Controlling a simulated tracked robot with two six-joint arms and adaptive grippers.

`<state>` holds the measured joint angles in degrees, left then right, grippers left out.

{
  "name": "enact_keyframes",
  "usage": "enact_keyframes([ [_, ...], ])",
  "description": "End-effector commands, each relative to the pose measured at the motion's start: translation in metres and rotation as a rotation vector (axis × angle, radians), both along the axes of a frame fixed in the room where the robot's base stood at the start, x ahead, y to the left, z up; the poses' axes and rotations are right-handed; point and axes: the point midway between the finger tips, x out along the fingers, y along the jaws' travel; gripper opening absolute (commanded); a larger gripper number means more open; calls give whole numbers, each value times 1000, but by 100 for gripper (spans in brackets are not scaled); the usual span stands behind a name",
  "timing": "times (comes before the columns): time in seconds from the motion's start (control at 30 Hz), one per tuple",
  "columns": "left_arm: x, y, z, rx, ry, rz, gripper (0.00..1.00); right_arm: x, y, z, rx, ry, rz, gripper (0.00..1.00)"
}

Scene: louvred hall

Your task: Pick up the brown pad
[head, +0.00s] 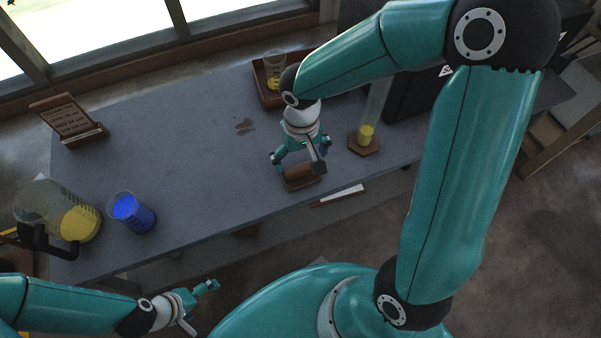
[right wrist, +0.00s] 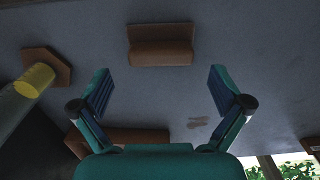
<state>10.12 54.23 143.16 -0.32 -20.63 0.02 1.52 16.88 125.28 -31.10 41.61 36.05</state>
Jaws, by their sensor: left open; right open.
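The brown pad (head: 301,178), a small block with a raised strip along one side, lies on the grey table near its front edge. In the right wrist view the pad (right wrist: 161,52) is at the top middle, beyond the fingertips and roughly centred between them. My right gripper (head: 300,160) is open above the table by the pad, pointing down; its two fingers (right wrist: 160,80) are spread wide with nothing between them. In the head view it partly covers the pad. I cannot tell the exact gap in height. My left gripper (head: 203,304) is open and empty, off the table's front side.
A tall glass with yellow contents stands on a brown hexagonal base (head: 364,145) right of the pad. A brown tray (head: 263,92) with a beaker (head: 275,64) is behind. A blue-filled beaker (head: 131,212), yellow-filled jug (head: 70,215) and sign (head: 66,116) stand left. A dark stain (head: 245,126) marks the table.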

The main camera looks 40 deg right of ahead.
Motion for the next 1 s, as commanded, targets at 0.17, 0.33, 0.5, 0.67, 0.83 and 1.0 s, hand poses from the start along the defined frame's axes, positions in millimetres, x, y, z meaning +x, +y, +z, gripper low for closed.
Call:
enact_keyframes([
  [0.17,0,0,-9,0,0,0,100,1,0,-24,0,4,1,100],
  [0.33,0,0,-15,0,0,0,100,1,1,-46,1,3,1,100],
  [0.5,0,0,-15,0,0,0,100,2,1,-51,1,1,0,100],
  [0.67,0,0,-15,0,0,0,100,1,0,-50,1,1,-1,98],
  [0.83,0,0,-15,0,0,0,100,1,0,-50,1,1,-1,70],
  [1.0,0,0,-15,0,0,0,100,1,0,-50,1,1,-1,48],
])
